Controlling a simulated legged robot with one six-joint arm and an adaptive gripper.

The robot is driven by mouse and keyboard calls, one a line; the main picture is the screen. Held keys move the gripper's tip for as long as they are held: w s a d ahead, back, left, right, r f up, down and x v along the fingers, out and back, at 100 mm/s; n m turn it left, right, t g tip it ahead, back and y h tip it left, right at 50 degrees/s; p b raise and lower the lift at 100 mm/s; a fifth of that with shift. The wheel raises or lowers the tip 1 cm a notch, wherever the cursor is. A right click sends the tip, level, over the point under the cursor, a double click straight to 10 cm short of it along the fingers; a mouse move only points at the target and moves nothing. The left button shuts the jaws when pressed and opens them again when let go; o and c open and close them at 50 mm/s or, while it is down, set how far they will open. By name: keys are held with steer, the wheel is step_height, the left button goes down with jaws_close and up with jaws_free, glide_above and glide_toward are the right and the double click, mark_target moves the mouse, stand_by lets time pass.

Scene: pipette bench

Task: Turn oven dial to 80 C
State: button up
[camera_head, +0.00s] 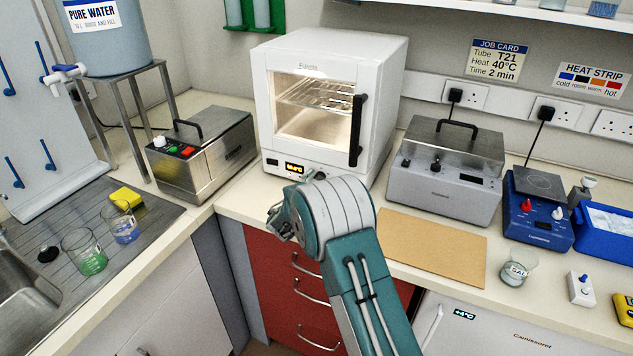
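The white oven (330,50) stands in the corner of the bench, its glass door (315,108) shut and a black handle (357,130) on the door's right side. The dial is not clearly visible; my arm's end covers part of the strip right of the display. My gripper (308,178) is at the oven's lower front, mostly hidden behind my teal and grey wrist. I cannot see whether it touches the dial.
A steel box with a black handle (200,145) stands left of the oven, and a grey bath (445,170) stands right. A tan board (430,245) lies flat in front of the bath. Red drawers (300,300) are below. Glass beakers (85,250) stand by the sink.

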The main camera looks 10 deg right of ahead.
steer(key=shift+s+a, duration=0.1)
steer(key=v, duration=1.2)
steer(key=shift+f, duration=0.1)
steer(key=s+d+r+m+g, duration=0.5)
steer(key=s+d+r+m, duration=0.1)
steer(key=s+d, duration=0.15)
steer(key=s+d+r+m+g, duration=0.5)
steer(key=s+d+m, duration=0.1)
steer(key=s, duration=0.3)
steer(key=s+a+r+m+y, duration=0.2)
steer(key=s+m+y, duration=0.3)
steer(key=s, duration=0.5)
steer(key=s+a+r+m+t+y, duration=0.1)
steer(key=s+a+m+y, duration=0.3)
steer(key=s, duration=0.7)
steer(key=shift+r+m+y, duration=0.35)
steer(key=shift+m+y, duration=0.45)
steer(key=shift+m, duration=0.1)
